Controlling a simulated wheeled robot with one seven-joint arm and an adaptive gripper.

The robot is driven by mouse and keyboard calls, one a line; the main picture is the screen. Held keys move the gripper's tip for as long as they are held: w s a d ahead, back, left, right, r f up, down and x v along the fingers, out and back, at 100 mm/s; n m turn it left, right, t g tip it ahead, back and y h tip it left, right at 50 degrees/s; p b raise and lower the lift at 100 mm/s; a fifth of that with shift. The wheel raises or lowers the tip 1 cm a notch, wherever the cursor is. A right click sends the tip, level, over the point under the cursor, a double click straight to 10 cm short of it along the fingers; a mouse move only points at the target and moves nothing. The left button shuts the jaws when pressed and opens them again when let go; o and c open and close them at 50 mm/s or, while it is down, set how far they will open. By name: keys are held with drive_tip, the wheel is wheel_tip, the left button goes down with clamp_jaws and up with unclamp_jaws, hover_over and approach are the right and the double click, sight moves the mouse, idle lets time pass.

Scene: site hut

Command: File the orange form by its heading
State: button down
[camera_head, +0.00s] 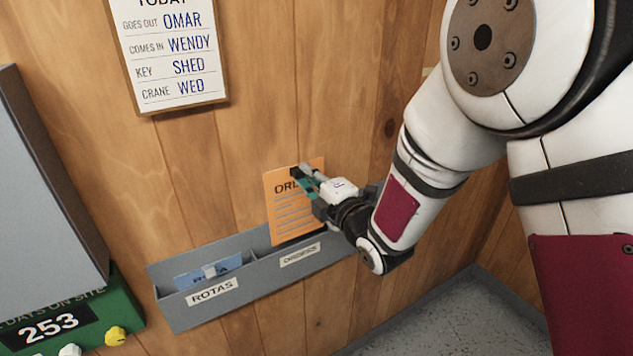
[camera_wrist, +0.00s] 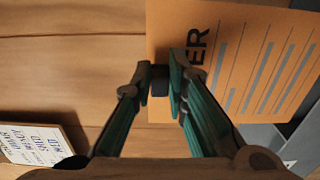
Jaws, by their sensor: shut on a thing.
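The orange form (camera_head: 288,215) is upright in my gripper (camera_head: 303,172), which is shut on its top edge near the heading. The heading begins with "OR" in the head view; the wrist view shows "ER" on the form (camera_wrist: 255,60) beside my gripper (camera_wrist: 163,80). A grey wall rack (camera_head: 238,290) has two compartments. The left label (camera_head: 212,291) reads ROTAS; the right label (camera_head: 300,255) is small and looks like ORDERS. The form's lower edge is over the right compartment; I cannot tell whether it is inside.
A blue sheet (camera_head: 208,273) stands in the left compartment. A whiteboard (camera_head: 172,50) hangs above on the wooden wall. A grey cabinet (camera_head: 45,175) and a green counter board (camera_head: 60,325) showing 253 are at the left. Bare floor (camera_head: 450,320) shows at the lower right.

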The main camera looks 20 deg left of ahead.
sight(302, 203)
drive_tip(key=shift+w+a, duration=0.4)
drive_tip(key=shift+a, duration=0.1)
drive_tip(key=shift+w+a, duration=0.3)
drive_tip(key=shift+a, duration=0.05)
idle(0.5)
drive_tip(key=shift+f, duration=0.2)
idle(0.4)
drive_tip(key=shift+f+b, duration=0.65)
drive_tip(key=shift+f, duration=0.75)
drive_tip(key=shift+f, duration=0.15)
drive_tip(key=shift+f+b, duration=0.5)
drive_tip(key=shift+f, duration=0.9)
drive_tip(key=shift+f+b, duration=0.5)
drive_tip(key=shift+f, duration=1)
